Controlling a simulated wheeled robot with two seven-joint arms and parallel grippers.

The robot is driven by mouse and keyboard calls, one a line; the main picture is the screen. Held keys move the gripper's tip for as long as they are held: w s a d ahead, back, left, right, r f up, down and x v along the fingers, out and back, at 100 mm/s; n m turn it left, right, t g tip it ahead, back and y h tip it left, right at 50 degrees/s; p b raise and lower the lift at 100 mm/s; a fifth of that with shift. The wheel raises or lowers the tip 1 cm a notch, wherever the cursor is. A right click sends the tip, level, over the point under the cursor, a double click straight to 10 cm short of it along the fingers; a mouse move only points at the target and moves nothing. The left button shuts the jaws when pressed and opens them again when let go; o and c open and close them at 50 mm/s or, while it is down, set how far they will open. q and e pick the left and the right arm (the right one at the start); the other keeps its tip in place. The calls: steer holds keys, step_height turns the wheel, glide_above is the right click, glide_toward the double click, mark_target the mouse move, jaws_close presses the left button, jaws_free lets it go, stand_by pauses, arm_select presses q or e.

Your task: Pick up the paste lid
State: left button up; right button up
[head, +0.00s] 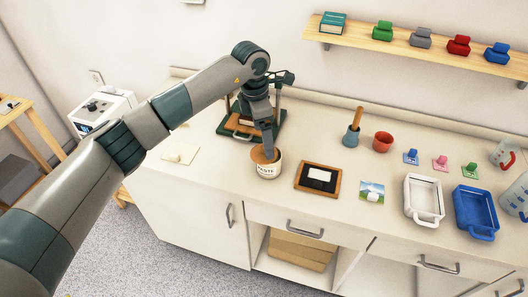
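A white paste pot (266,170) with dark lettering stands on the counter. Its brown round paste lid (259,155) sits at the pot's top. My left gripper (270,154) points down over the pot, with its fingertips at the lid and covering part of it. The fingers look close together, but I cannot tell whether they grip the lid or only touch it. My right gripper is not in view.
A green-framed press (247,128) stands behind my gripper. A wooden-framed screen (318,179) lies just right of the pot. Farther right are a red bowl (382,142), a white tray (424,201) and a blue tray (475,211). A wall shelf (420,48) hangs above.

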mark_target(257, 155)
arm_select(q)
steer(key=shift+f+p, duration=0.5)
steer(key=shift+p, duration=0.1)
steer(key=f+p, duration=0.1)
steer(key=f, duration=0.2)
steer(key=shift+w+p, duration=0.2)
steer(key=shift+p, duration=0.2)
steer(key=shift+f, duration=0.5)
steer(key=c, duration=1.5)
steer(key=shift+r, duration=0.1)
